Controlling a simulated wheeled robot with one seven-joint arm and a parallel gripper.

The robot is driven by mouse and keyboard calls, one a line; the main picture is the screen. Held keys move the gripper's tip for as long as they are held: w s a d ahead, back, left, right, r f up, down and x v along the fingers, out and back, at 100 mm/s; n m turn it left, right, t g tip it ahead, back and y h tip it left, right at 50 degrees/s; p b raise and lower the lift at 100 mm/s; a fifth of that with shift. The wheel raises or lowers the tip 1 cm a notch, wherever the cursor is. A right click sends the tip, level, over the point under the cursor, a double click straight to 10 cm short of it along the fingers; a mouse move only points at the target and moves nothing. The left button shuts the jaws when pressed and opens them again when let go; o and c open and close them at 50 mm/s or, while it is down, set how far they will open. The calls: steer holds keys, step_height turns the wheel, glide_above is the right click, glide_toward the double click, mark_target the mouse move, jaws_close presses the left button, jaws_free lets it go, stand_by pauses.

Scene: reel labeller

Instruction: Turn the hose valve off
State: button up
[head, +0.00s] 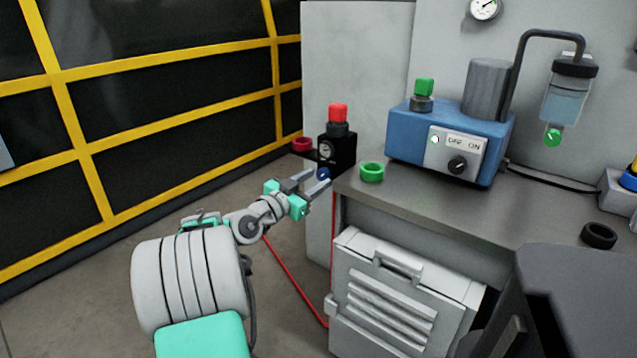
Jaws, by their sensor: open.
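A black regulator block (338,152) with a small round gauge and a red-topped knob (338,114) stands at the left end of the bench. A small blue round part (323,173) sits low at its left side, and I take it to be the hose valve, though its setting cannot be told. My gripper (315,181) is open and empty, with its two grey fingers pointing right at the blue part. The fingertips are close to it and partly cover it. Whether they touch it cannot be told.
A red hose (295,285) hangs below the bench edge. A green ring (372,172) and a blue machine (420,133) with an off-on dial stand on the bench (440,211). A red ring (302,145) is left of the block. A grey slatted cabinet (390,295) is below.

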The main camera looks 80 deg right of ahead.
steer(key=shift+x, duration=1.05)
jaws_close()
